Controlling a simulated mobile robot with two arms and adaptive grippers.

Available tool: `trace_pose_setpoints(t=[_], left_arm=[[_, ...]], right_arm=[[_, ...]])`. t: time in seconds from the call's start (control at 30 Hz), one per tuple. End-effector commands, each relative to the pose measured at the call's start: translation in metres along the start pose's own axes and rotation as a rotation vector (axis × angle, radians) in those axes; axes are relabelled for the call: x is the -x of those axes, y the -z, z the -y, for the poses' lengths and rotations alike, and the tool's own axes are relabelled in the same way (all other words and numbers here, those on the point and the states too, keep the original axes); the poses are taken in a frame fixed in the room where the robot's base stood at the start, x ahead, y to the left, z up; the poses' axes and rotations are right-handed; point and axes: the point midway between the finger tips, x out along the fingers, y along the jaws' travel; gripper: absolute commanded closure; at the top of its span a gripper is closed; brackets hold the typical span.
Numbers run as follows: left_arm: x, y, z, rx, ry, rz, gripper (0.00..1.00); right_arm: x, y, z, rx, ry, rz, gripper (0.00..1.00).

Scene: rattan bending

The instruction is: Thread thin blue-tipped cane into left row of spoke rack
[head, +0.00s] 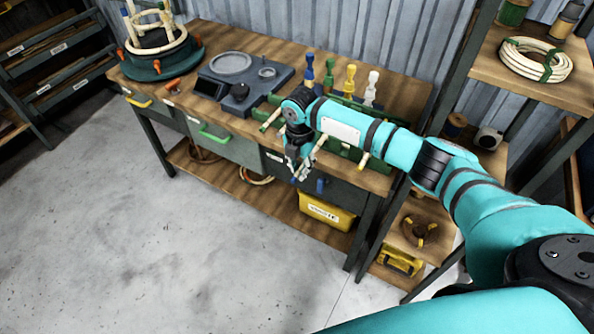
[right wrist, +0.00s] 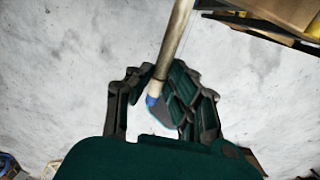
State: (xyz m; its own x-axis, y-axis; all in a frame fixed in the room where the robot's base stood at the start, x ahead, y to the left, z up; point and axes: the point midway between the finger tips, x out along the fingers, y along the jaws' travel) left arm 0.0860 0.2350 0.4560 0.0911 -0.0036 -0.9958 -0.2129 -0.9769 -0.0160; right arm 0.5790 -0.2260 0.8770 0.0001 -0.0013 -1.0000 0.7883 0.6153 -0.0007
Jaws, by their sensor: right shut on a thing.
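My right gripper (head: 299,172) hangs in front of the workbench's front edge, shut on a thin pale cane (head: 318,145). The cane is tilted, its blue tip (head: 293,181) at the lower end. In the right wrist view the cane (right wrist: 176,40) runs up from between the fingers (right wrist: 160,95), with the blue tip (right wrist: 152,101) near them. A green rack (head: 346,150) lies along the bench front, largely hidden behind my right arm. Other pale canes (head: 270,121) stick out at its front. Its rows cannot be told apart. My left gripper is out of view.
Blue, yellow and white pegs (head: 350,78) stand behind the rack. A dark device (head: 243,82) and a round frame with canes (head: 160,55) stand left on the bench. A shelf unit (head: 540,85) stands at the right. The floor in front is clear.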

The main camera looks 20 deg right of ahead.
Motion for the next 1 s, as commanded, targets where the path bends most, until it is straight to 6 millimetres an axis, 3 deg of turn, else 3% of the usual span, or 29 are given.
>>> trace_pose_setpoints(t=[0.47, 1.0], left_arm=[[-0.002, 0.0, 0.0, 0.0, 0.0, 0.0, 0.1], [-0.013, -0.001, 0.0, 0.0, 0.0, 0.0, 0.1]], right_arm=[[0.0, -0.005, 0.0, -0.001, -0.001, 0.001, 1.0], [-0.001, -0.032, 0.0, -0.002, -0.001, 0.001, 1.0]])
